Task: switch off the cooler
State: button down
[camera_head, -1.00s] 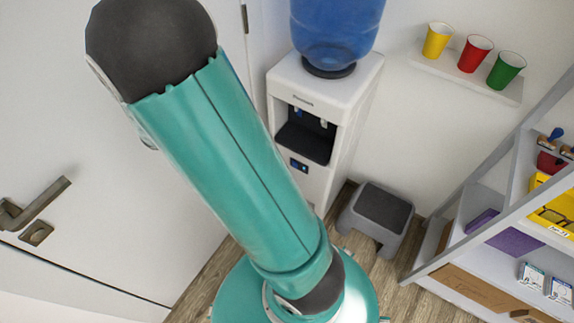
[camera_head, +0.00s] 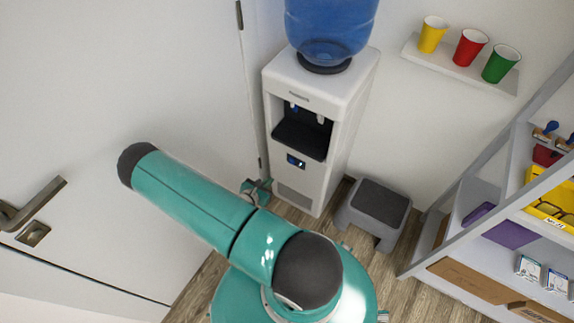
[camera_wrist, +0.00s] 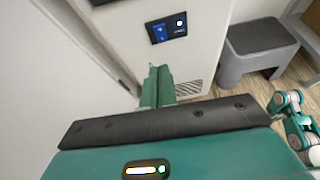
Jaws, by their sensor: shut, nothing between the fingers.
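The white water cooler (camera_head: 305,190) with a blue bottle (camera_head: 330,25) on top stands against the wall. It has a dark dispensing recess. Below the recess is a small dark panel (camera_head: 296,161) with a blue part. In the wrist view the panel (camera_wrist: 167,27) shows a lit blue switch on the left and a small white round mark on the right. My gripper (camera_wrist: 158,70) shows in the wrist view with its green fingers together and empty. In that picture, the fingertips are below the panel, in front of the cooler's lower front, and appear apart from the panel.
A grey step stool (camera_head: 374,210) stands right of the cooler. A white door (camera_head: 120,90) with a handle is at left. A shelf unit (camera_head: 440,240) with boxes is at right. Yellow, red and green cups stand on a wall shelf (camera_head: 440,68).

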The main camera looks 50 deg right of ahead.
jog(key=shift+s+d+f+n, duration=0.1)
jog(key=shift+s+f+n, duration=0.2)
jog(key=shift+f, duration=0.15)
send_near(291, 161)
notch_tip(291, 161, down, 3)
jog(key=d, duration=0.4)
jog(key=shift+w+d+r, duration=0.1)
jog(key=shift+d, duration=0.25)
jog(key=shift+d+r, duration=0.1)
jog(key=shift+d, duration=0.4)
